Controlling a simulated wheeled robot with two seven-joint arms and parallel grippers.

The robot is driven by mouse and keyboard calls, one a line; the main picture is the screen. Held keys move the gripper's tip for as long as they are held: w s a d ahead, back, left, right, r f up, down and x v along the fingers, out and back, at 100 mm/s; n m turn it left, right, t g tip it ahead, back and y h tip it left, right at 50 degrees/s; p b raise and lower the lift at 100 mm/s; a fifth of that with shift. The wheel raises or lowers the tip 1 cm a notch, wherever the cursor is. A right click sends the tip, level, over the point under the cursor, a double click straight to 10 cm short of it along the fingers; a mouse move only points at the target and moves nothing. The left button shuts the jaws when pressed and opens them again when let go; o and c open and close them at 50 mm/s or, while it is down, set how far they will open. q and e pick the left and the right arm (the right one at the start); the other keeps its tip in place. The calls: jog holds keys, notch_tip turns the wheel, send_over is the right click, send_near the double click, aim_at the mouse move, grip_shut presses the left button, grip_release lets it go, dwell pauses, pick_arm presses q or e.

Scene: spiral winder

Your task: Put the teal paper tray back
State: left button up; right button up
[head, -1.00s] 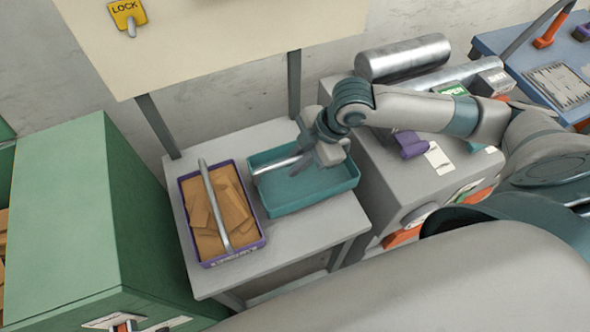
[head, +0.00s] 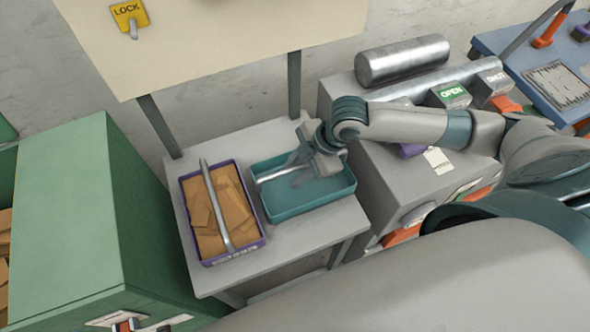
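The teal paper tray (head: 312,205) is on the grey side table, to the right of the purple tray. It looks level and empty, with a metal bar handle (head: 271,173) across it. My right gripper (head: 297,170) comes in from the right and is low over the tray at the handle. Its two fingers look spread apart, one on each side of the bar. The wrist hides the right end of the handle. My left gripper is not in view.
A purple tray (head: 262,243) with brown pieces and a metal handle stands close on the left. A green cabinet (head: 65,210) is further left. The grey machine (head: 380,190) with a metal roller (head: 403,60) and an OPEN sign (head: 452,95) stands right of the table (head: 325,232).

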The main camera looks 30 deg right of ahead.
jog(key=shift+r, duration=0.1)
